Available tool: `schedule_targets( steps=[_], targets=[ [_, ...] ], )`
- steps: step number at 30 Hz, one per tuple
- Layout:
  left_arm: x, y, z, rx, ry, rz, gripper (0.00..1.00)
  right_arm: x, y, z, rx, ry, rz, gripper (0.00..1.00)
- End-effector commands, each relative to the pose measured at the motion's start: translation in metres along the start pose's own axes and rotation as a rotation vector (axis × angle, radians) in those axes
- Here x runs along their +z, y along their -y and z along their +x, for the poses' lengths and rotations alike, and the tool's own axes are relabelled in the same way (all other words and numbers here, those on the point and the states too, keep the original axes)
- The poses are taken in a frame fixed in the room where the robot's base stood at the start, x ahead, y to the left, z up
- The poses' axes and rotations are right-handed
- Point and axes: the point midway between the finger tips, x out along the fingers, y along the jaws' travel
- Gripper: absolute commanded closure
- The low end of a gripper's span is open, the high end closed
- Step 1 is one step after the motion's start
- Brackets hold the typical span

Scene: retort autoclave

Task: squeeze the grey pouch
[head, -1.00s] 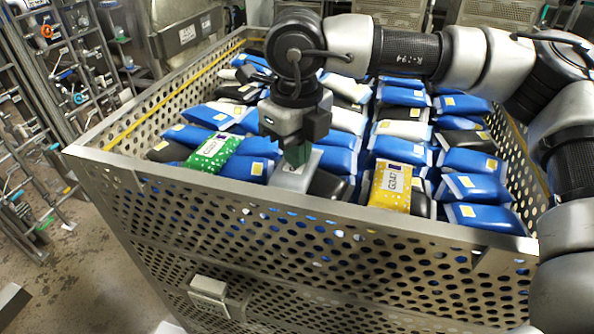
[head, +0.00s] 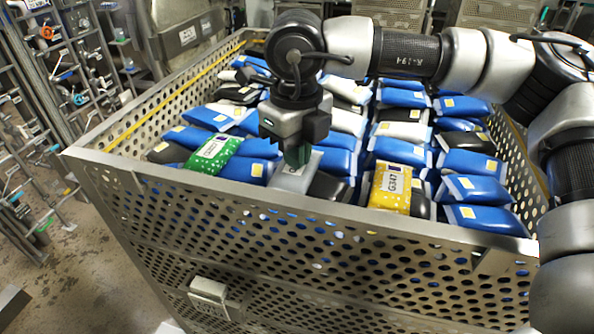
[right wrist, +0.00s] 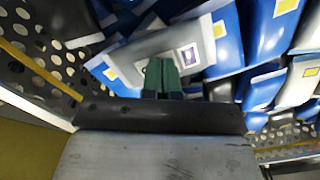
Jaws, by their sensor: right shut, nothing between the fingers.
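The grey pouch (head: 292,178) lies in the near row of a perforated metal basket (head: 300,225), between a green pouch (head: 213,155) and a dark pouch. Its label is partly hidden in the head view. In the right wrist view a grey pouch (right wrist: 140,55) with a small printed square lies right at the fingertips. My right gripper (head: 298,156) points down over the far part of the grey pouch. Its green fingers (right wrist: 162,72) are together with nothing between them. I cannot tell whether the tips touch the pouch. My left gripper is not in view.
A yellow pouch (head: 390,188) marked G347 lies to the right in the near row. Many blue, dark and pale pouches fill the basket. The basket's near rim (head: 300,207) stands just in front of the gripper. Racks line the left side.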

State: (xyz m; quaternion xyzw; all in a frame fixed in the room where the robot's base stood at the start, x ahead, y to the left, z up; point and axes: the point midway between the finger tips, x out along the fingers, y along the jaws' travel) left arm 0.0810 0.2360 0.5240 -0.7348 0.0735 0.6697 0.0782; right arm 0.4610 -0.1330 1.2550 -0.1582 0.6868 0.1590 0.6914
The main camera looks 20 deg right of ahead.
Motion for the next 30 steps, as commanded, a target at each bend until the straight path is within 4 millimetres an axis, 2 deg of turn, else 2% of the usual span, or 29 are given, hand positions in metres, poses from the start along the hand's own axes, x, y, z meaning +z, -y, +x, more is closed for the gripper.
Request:
schedule_targets(
  steps=[1,4,30],
  targets=[
    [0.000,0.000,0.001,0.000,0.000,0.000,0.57,-0.003,-0.002,0.008,0.001,-0.020,-0.006,1.00],
    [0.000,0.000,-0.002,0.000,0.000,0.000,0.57,-0.003,-0.002,0.003,0.002,-0.020,-0.006,1.00],
    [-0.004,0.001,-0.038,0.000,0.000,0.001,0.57,0.000,0.000,-0.073,0.000,-0.006,-0.001,1.00]
  ],
)
